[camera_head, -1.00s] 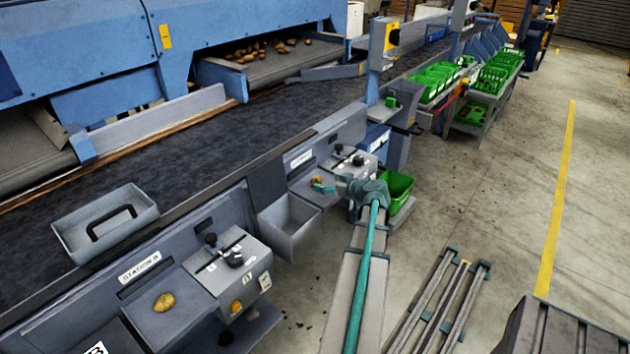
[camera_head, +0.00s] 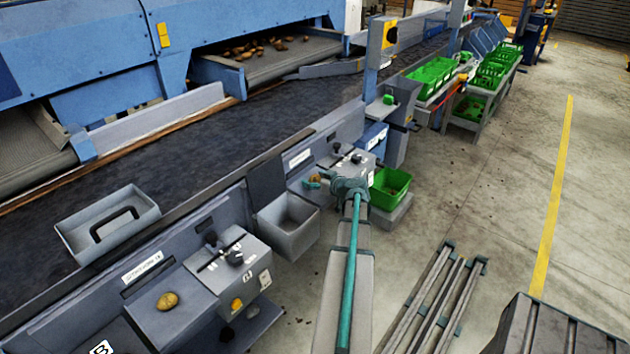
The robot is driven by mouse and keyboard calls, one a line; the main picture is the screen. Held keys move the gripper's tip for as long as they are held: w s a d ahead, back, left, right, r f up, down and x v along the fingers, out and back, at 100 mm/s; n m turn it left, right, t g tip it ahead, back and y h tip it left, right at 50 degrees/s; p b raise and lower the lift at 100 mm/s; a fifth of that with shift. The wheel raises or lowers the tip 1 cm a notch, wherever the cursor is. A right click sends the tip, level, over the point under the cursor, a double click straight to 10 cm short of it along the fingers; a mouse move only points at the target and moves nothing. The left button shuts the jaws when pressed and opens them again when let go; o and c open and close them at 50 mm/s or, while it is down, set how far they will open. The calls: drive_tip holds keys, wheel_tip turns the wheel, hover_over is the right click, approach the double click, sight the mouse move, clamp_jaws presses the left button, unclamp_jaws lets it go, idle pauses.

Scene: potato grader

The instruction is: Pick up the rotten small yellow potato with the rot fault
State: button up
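A small yellow-brown potato (camera_head: 312,183) lies on the ledge of the farther station, beside its control box. My gripper (camera_head: 321,177) is at this potato, on its right side. The fingers are small and partly hidden here, so I cannot tell whether they touch it or how far apart they are. Another yellow potato (camera_head: 167,301) with darker marks lies alone on the flat ledge of the nearer station. Rot cannot be made out for certain on either potato at this size.
A grey open bin (camera_head: 290,228) hangs between the stations. A green crate (camera_head: 390,188) stands right of my arm. A grey handled tray (camera_head: 107,223) sits by the dark belt (camera_head: 190,150). Several potatoes lie on the far conveyor. A metal rail frame (camera_head: 435,300) lies on the floor.

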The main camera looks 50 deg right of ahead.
drive_tip(key=c, duration=0.8)
drive_tip(key=shift+r, duration=0.2)
